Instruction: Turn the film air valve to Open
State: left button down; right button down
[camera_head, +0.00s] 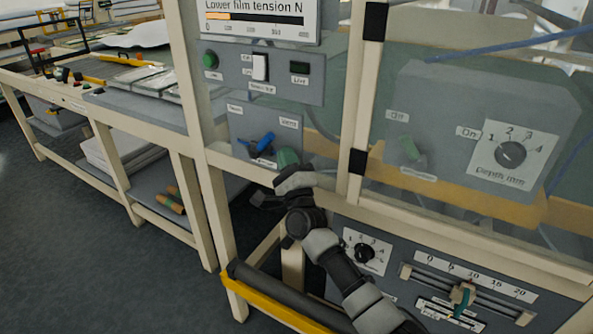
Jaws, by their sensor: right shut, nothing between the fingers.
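A blue lever handle (263,143), likely the film air valve, sits on a small grey panel (277,125) low in the machine's left bay. Its grip slants up to the right. The panel's small labels are too blurred to read. My right gripper (262,199) is shut and empty, just below the panel and apart from the blue handle. My left gripper is not in view.
A switch panel (261,72) is above the valve. A slider panel (462,295) is low right. A workbench (150,110) stands left.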

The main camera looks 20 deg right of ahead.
aim_at(264, 144)
jog(key=shift+w+a+r, duration=0.5)
jog(key=shift+a+r, duration=0.2)
jog(key=shift+r, duration=0.05)
jog(key=shift+p, duration=0.3)
